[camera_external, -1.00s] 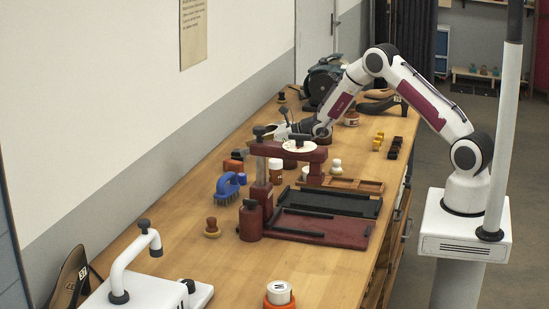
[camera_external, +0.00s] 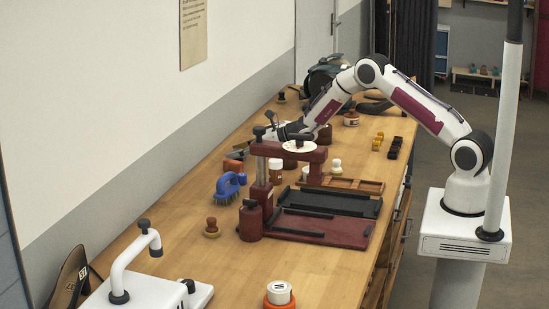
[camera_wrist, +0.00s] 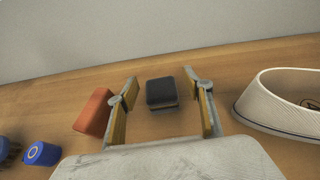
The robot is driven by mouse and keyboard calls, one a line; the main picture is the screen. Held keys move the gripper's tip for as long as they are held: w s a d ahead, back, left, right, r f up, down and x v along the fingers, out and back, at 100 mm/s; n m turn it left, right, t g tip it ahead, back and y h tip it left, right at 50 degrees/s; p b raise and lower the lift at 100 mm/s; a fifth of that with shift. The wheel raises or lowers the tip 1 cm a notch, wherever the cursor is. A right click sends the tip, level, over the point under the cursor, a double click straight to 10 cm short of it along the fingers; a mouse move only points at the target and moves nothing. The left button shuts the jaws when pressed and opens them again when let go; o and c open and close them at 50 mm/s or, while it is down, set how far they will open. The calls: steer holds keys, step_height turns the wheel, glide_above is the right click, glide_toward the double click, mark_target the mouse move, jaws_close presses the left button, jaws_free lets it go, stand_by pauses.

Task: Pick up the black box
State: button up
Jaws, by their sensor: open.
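The black box (camera_wrist: 161,93) is a small dark block standing on the wooden table, near the wall side, in the wrist view. My gripper (camera_wrist: 160,84) is open, one finger on each side of the box, with visible gaps between the box and both fingers. In the external view my gripper (camera_external: 267,131) is low over the table behind the red press, and its fingertips are partly hidden. I cannot make out the black box there.
An orange-red block (camera_wrist: 94,111) lies close outside the left finger. A white ribbed shoe-like object (camera_wrist: 284,104) stands to the right. A blue capped item (camera_wrist: 42,153) is at lower left. The red press (camera_external: 312,168) stands in front of my gripper in the external view.

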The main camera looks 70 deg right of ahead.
steer(key=c, duration=1.2)
steer(key=shift+r, duration=0.15)
steer(key=shift+r, duration=4.9)
